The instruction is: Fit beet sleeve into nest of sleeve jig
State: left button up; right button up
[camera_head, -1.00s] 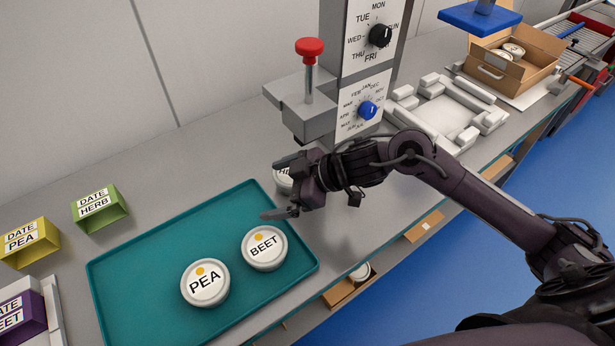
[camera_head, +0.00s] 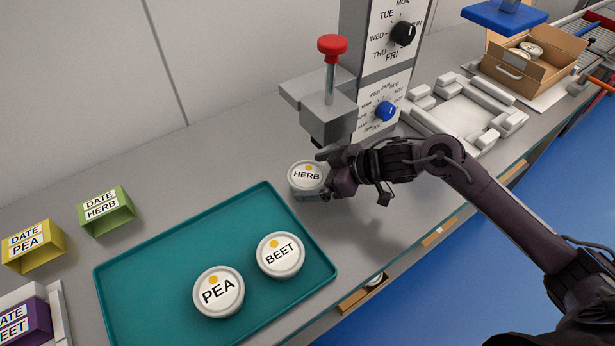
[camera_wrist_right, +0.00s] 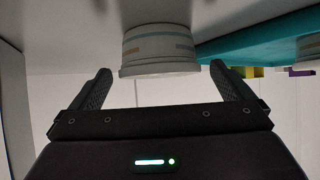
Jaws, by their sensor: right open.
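The beet sleeve (camera_head: 32,323) is a purple box marked DATE BEET at the lower left, cut off by the picture edge. It sits at the sleeve jig (camera_head: 61,319), a pale piece of which only part shows; the nest cannot be made out. My right gripper (camera_head: 316,176) is open at the white HERB tub (camera_head: 305,177), far from the sleeve. In the right wrist view the fingers are apart, with the tub (camera_wrist_right: 160,50) between and just beyond their tips. My left gripper is not in view.
A teal tray (camera_head: 160,262) holds the PEA tub (camera_head: 219,291) and BEET tub (camera_head: 281,255). Yellow (camera_head: 35,248) and green (camera_head: 106,211) sleeves stand left. A date stamper with a red knob (camera_head: 332,46) rises behind my right gripper. A white fixture (camera_head: 465,112) and open carton (camera_head: 530,62) are right.

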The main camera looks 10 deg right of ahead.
jog(key=shift+x, duration=1.4)
jog(key=shift+r, duration=0.1)
jog(key=c, duration=0.9)
jog(key=shift+c, duration=0.8)
jog(key=shift+w+r, duration=0.1)
jog(key=shift+r, duration=0.05)
